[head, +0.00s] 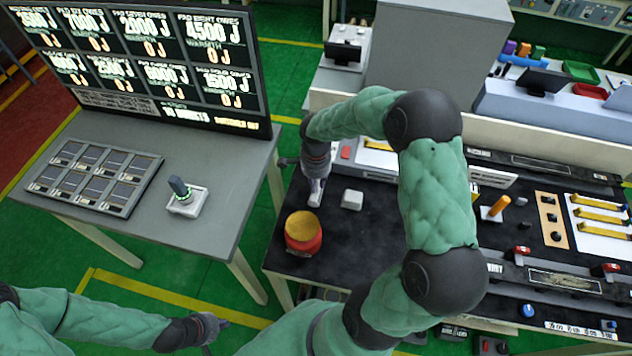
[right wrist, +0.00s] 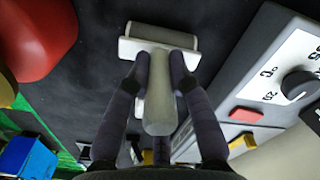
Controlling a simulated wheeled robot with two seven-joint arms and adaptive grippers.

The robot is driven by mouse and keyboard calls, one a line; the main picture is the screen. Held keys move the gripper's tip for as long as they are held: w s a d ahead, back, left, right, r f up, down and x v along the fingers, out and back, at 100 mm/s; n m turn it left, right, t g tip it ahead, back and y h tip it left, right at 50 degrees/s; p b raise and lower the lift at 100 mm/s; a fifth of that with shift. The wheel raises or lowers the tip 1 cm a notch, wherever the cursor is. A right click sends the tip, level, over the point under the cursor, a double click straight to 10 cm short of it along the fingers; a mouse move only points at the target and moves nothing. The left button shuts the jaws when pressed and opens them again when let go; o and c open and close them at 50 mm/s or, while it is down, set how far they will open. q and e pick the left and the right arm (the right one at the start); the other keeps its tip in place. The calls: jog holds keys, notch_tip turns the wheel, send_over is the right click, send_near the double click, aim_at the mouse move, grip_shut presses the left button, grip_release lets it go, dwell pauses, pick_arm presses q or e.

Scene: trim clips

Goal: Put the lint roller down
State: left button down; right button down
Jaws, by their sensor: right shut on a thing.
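The lint roller (right wrist: 158,105) has a pale handle and a white roller head. In the right wrist view my right gripper (right wrist: 160,66) is shut on its handle, one finger on each side, with the roller head beyond the fingertips. In the head view my right gripper (head: 317,180) points down over the left part of the black worktop, and the roller (head: 315,194) shows as a small pale shape below it. I cannot tell whether it touches the worktop. My left gripper (head: 212,324) is at the lower left, away from the worktop; its fingers are too small to read.
A red jar with a yellow lid (head: 303,234) stands near the worktop's left edge, close to the roller. A small white block (head: 352,200) lies to the right. A white dial panel (right wrist: 285,75) borders the right in the wrist view. Some black worktop (head: 335,222) between is bare.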

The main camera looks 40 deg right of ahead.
jog(key=shift+f, duration=0.2)
jog(key=c, duration=1.1)
grip_release()
jog(key=shift+r, duration=0.15)
jog(key=shift+r, duration=0.35)
notch_tip(320, 180, up, 12)
jog(key=shift+f+p, duration=0.25)
jog(key=shift+p, duration=0.45)
